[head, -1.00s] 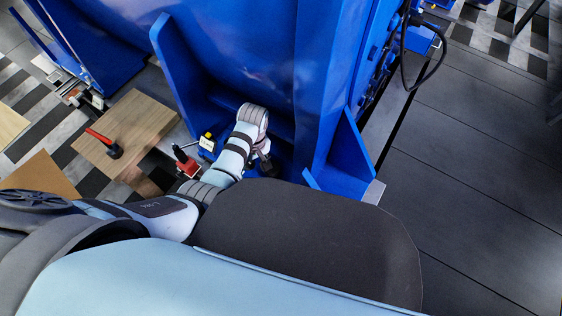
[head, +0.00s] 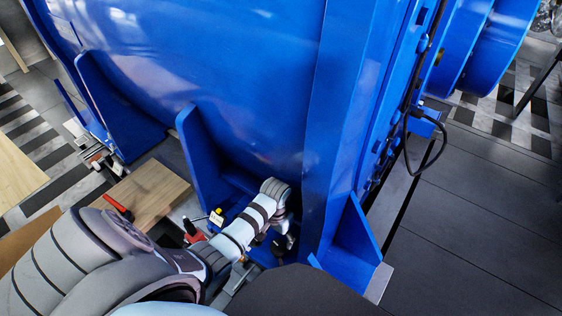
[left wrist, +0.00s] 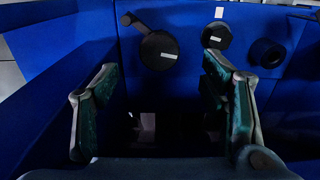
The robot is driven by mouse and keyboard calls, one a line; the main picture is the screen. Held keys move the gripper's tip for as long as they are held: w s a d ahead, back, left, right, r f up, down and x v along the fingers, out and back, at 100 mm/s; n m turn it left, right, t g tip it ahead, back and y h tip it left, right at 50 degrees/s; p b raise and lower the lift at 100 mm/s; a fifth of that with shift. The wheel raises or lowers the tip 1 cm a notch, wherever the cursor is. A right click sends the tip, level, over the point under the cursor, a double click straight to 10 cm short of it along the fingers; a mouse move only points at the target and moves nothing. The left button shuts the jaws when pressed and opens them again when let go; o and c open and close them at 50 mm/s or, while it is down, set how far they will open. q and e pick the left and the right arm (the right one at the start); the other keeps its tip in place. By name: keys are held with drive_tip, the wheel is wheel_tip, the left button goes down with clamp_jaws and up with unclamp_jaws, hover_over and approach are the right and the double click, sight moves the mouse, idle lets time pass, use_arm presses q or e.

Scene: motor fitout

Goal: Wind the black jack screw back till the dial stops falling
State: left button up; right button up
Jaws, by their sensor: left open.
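My left gripper (head: 284,243) reaches down at the foot of the blue motor housing, partly hidden by its own wrist. In the left wrist view its two fingers (left wrist: 160,66) are apart with nothing between them. Beyond the fingertips, a black round knob with a crank arm (left wrist: 160,51) stands against a blue face. A smaller black disc with a pale label (left wrist: 217,35) is to its right. I cannot tell which is the jack screw. A small yellow-topped device with a white face (head: 216,218) stands left of the gripper; no reading is legible. My right gripper is not seen.
A blue gusset plate (head: 199,155) rises left of the gripper, and another (head: 355,240) stands to its right. A wooden board (head: 152,190) with a red-handled tool (head: 117,207) lies at left. A black cable (head: 408,150) hangs at right. Grey floor (head: 480,220) is clear at right.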

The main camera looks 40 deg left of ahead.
sight(278, 247)
use_arm(q)
wheel_tip(278, 247, down, 7)
drive_tip(key=b, duration=0.4)
drive_tip(key=shift+r, duration=0.15)
drive_tip(key=shift+f+b, duration=0.35)
drive_tip(key=shift+f, duration=0.1)
drive_tip(key=shift+r, duration=0.1)
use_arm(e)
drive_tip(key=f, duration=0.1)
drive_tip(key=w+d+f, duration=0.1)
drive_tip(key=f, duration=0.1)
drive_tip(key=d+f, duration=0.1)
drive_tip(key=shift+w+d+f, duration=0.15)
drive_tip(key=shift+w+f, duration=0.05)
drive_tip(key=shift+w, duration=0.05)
